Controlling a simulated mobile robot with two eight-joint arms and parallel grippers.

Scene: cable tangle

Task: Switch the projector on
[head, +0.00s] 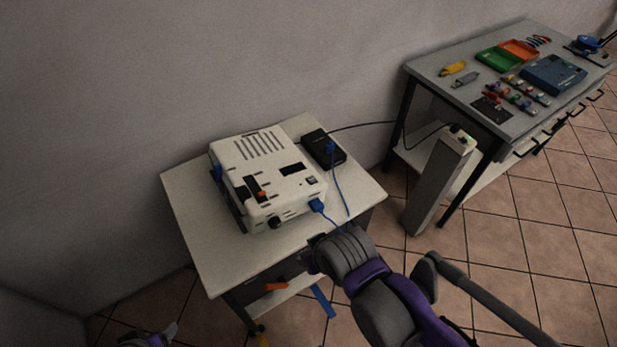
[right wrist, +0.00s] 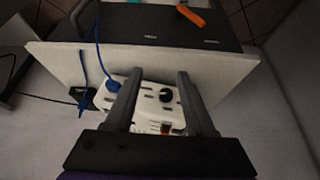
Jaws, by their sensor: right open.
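The white projector (head: 240,160) stands on a small white table (head: 200,245). A black knob (head: 275,222) is on its front, and a blue plug (head: 316,205) sits at its front right corner. A small orange-red part (head: 262,193) on its top shows as red in the right wrist view (right wrist: 166,128). My right gripper (right wrist: 159,75) is open and empty, with the projector and knob seen between and beyond its fingers. In the head view its fingers are hidden behind the wrist. My left gripper (head: 150,338) is barely visible at the bottom edge.
A black box (head: 323,148) with a blue cable lies beside the projector. A black cable runs from it toward a grey post (head: 440,180) with an outlet top. A workbench (head: 440,85) with trays and tools stands at right. The table's front left is clear.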

